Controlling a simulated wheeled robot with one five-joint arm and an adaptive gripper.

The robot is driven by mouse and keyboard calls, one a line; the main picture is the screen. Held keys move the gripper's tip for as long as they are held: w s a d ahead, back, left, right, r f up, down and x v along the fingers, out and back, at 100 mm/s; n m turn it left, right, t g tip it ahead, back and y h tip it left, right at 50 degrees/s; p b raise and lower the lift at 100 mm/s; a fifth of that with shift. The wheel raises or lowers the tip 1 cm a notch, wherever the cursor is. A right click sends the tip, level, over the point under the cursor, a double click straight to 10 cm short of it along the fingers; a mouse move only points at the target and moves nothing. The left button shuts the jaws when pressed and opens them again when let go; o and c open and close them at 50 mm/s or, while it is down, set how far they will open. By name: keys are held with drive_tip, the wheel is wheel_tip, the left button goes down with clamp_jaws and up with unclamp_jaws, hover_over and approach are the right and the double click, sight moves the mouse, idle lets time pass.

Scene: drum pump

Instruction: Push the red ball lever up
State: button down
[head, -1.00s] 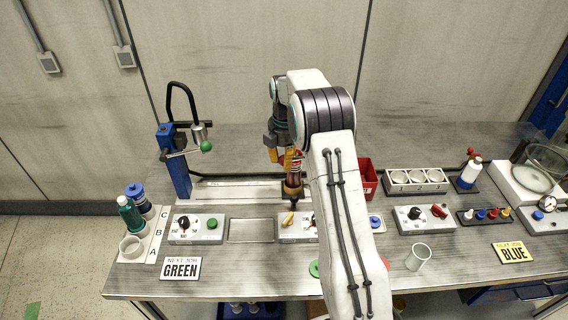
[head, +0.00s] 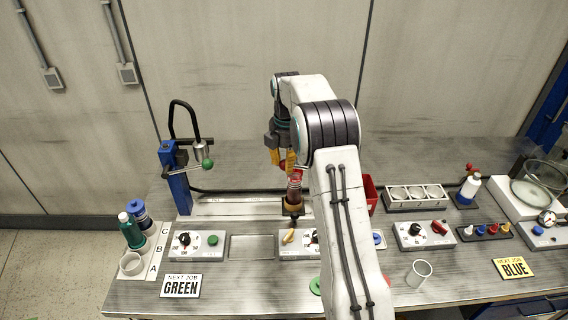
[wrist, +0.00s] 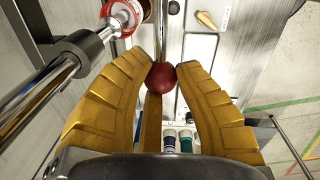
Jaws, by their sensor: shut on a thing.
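The red ball (wrist: 162,77) sits on the end of a metal rod in the wrist view. The fingers are shut on the ball. In the head view my gripper (head: 283,158) is above a brown and red upright part (head: 294,190) at the back of the bench. My arm hides some of that area, and I cannot make out the ball there.
A blue post (head: 176,178) with a green-ball handle (head: 207,163) stands left. Grey control boxes (head: 197,244) line the front of the bench. A red bin (head: 369,193) is partly behind my arm.

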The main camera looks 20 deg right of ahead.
drive_tip(key=shift+d, duration=0.2)
drive_tip(key=c, duration=0.9)
unclamp_jaws()
drive_tip(key=shift+d, duration=0.2)
drive_tip(key=shift+a, duration=0.1)
drive_tip(key=shift+r, duration=0.5)
drive_tip(key=r, duration=0.7)
drive_tip(key=s+r, duration=0.1)
drive_tip(key=r, duration=0.3)
drive_tip(key=shift+a, duration=0.1)
